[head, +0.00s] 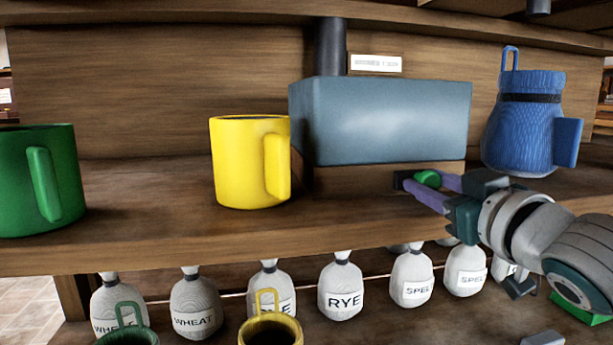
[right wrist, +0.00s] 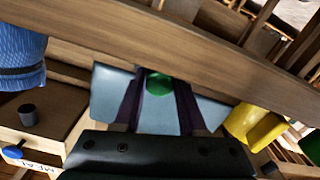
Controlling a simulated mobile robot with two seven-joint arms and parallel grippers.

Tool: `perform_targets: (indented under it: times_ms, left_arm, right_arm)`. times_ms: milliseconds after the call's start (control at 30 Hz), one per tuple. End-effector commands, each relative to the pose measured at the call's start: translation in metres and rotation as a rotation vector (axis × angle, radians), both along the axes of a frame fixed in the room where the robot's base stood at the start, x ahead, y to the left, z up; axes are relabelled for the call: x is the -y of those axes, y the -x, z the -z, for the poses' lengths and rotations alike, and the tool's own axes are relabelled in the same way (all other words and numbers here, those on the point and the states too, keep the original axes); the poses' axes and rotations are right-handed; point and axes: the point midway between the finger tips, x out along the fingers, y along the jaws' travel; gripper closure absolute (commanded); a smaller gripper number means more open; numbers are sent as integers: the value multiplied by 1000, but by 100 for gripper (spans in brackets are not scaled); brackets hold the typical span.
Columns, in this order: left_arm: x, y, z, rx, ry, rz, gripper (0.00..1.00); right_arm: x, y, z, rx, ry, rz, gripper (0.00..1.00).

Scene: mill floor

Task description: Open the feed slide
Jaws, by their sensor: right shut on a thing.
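A grey-blue box (head: 385,120) sits on a wooden base (head: 350,181) on the shelf, with a dark pipe (head: 331,47) rising behind it. A green knob (head: 428,179) is at the front of the wooden base, near its right end, beside a small dark part. My right gripper (head: 426,183) reaches in from the right with its purple fingers shut on the green knob. In the right wrist view the green knob (right wrist: 158,83) sits between the two fingers, with the grey-blue box behind. How far the slide stands out is hidden. My left gripper is out of view.
A yellow mug (head: 240,165) stands just left of the box and a green mug (head: 25,185) farther left. A blue jug (head: 520,130) stands to the right, close to my right arm. Below the shelf edge hang or stand several labelled sacks (head: 341,290). The shelf between the mugs is clear.

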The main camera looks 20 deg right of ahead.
Motion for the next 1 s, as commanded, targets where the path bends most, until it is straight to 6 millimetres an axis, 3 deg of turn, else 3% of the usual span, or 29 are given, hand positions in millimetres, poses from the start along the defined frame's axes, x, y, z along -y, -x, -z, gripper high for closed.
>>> perform_targets:
  times_ms: [33,67,300,667,1000]
  left_arm:
    - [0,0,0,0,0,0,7]
    - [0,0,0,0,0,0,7]
    - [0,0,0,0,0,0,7]
    - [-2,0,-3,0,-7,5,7]
    - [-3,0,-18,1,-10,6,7]
  right_arm:
    - [0,0,0,0,-1,0,100]
    - [0,0,0,0,-1,0,56]
    - [-1,0,0,0,-1,0,29]
    - [-3,6,0,-1,-2,-2,29]
    - [-16,64,-1,-3,-4,0,29]
